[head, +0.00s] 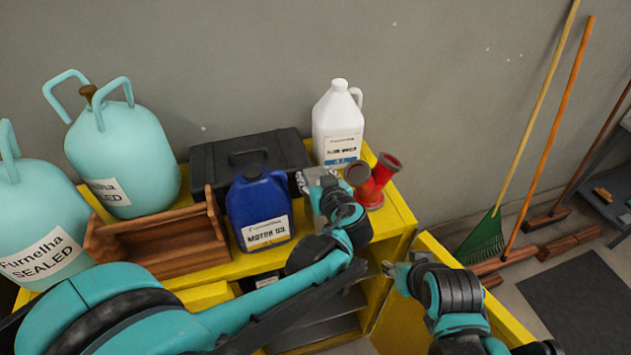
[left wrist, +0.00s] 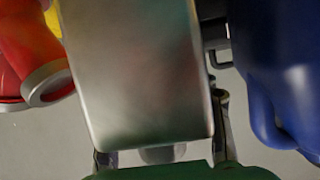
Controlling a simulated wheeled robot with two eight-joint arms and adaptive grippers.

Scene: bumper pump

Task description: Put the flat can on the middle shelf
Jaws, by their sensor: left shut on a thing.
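The flat can (left wrist: 135,75), a plain silvery metal block shape, fills the middle of the left wrist view. My left gripper (head: 318,190) is shut on it above the top of the yellow cabinet, between the blue motor oil jug (head: 260,210) and the red funnel-like part (head: 374,182). In the head view the gripper and wrist hide most of the can. Grey shelves (head: 330,328) show inside the open cabinet front, partly hidden by my left arm; I cannot tell which is the middle one. My right gripper (head: 390,268) is beside the yellow cabinet door (head: 400,315); its jaws are too small to read.
The cabinet top (head: 395,213) also holds a white jug (head: 338,128), a black case (head: 215,160), a wooden tray (head: 165,262) and turquoise tanks (head: 125,160). The open door stands at the right. Brooms (head: 555,125) lean on the wall.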

